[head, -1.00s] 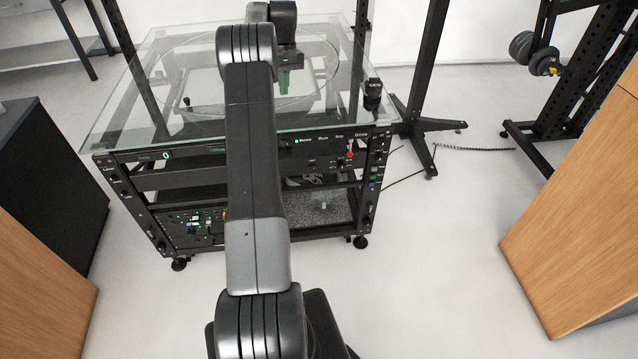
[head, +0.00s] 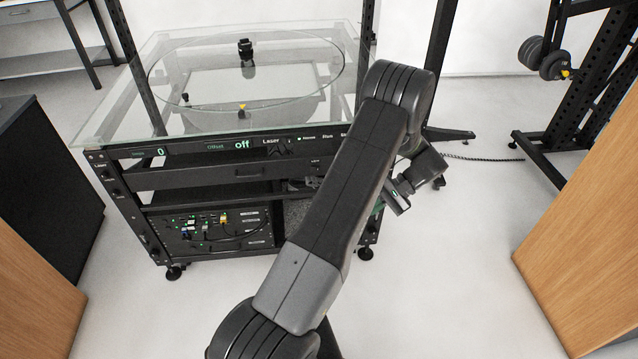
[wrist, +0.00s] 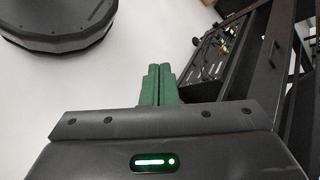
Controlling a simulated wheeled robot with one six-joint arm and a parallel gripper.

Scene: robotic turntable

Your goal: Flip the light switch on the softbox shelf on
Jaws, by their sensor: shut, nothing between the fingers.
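My gripper shows in the wrist view as two green fingers (wrist: 158,84) pressed together with nothing between them. In the head view my gripper (head: 379,207) is mostly behind my arm, at the right front corner of the black rack (head: 103,160), low beside its lower shelves. I cannot make out the light switch or the softbox shelf in either view. My arm hides the right part of the rack's front.
A glass top (head: 110,110) with a round plate covers the rack. A panel with cables (head: 215,232) sits low at left and shows in the wrist view (wrist: 208,62). Wooden cabinets (head: 590,210) flank the scene. The floor (head: 460,260) at right is clear.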

